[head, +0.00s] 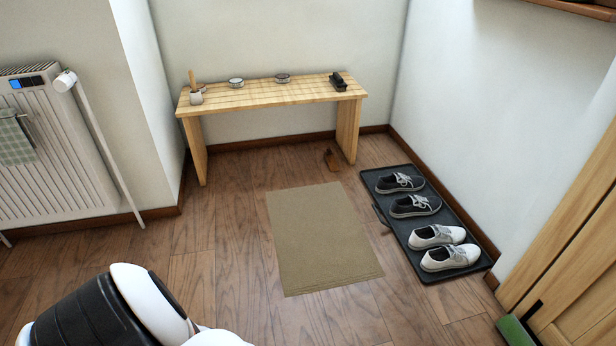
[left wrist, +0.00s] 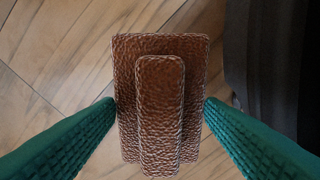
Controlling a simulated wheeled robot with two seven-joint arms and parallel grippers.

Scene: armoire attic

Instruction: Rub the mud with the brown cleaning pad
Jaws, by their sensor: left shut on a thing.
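The brown cleaning pad (left wrist: 125,60) fills the middle of the left wrist view. It has a pebbled brown face and a raised grip strip along its middle. My left gripper (left wrist: 160,103) has a green finger on each side of the pad and is shut on it. The wooden floor shows behind the pad. In the head view only part of my arm shows at the bottom left, without the gripper or pad. I cannot make out any mud in either view. My right gripper is not in view.
A wooden bench (head: 270,94) with small items stands at the back wall. A beige mat (head: 318,235) lies on the floor. A black tray (head: 473,268) with several shoes lies right of it. A radiator (head: 55,150) is at left. Floor left of the mat is clear.

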